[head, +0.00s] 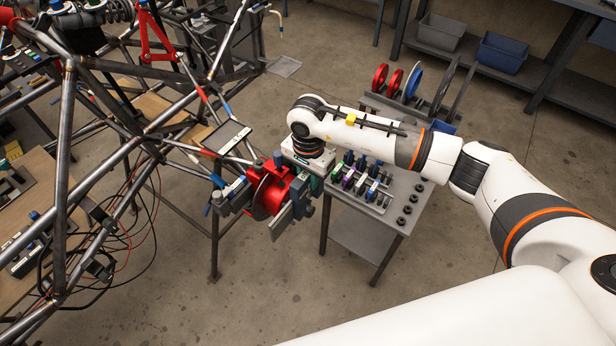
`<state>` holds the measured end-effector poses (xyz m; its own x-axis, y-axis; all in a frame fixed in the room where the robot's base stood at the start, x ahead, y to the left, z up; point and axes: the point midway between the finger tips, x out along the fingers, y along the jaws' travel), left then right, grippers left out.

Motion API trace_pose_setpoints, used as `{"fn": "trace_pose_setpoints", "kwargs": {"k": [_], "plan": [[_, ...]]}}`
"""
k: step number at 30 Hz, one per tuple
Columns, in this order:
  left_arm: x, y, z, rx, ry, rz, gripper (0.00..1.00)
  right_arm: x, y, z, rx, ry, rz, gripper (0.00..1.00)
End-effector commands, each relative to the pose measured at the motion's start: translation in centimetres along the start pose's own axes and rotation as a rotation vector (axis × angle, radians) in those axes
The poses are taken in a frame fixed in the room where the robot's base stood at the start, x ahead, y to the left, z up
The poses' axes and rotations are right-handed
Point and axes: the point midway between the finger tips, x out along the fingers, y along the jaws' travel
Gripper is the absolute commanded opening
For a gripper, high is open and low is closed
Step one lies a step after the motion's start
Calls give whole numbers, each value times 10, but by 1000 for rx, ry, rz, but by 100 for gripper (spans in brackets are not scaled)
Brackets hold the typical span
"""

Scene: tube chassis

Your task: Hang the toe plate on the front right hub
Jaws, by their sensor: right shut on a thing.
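The front right hub (266,194) is a red assembly with a dark disc, at the end of the chassis's suspension arms in the middle of the head view. My right gripper (301,204) points down just right of the hub. It is shut on a flat grey plate, the toe plate (280,223), which stands roughly upright close in front of the hub's face. The gripper body and fingers hide part of the plate, and I cannot tell whether the plate touches the hub. My left gripper is not in view.
The tube chassis (66,150) fills the left side. A grey cart (388,218) with several small coloured parts and dark round pieces stands right of the hub. Behind it is a rack of discs (413,82). Shelves with bins (502,52) are at the back. Floor in front is clear.

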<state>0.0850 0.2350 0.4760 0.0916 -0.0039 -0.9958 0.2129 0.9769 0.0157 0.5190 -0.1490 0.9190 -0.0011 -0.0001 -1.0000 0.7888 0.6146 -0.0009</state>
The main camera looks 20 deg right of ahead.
Motion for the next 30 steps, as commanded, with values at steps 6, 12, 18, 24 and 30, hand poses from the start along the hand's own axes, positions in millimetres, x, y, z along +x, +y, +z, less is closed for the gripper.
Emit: {"fn": "trace_pose_setpoints", "kwargs": {"k": [6,12,18,24,30], "plan": [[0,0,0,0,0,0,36,-2,1,0,0,0,3,0],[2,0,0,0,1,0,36,-1,1,0,0,0,3,0],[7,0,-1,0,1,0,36,-1,1,0,0,0,3,0],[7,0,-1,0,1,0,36,-2,1,0,0,0,2,0],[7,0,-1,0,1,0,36,-2,1,0,0,0,3,0]]}}
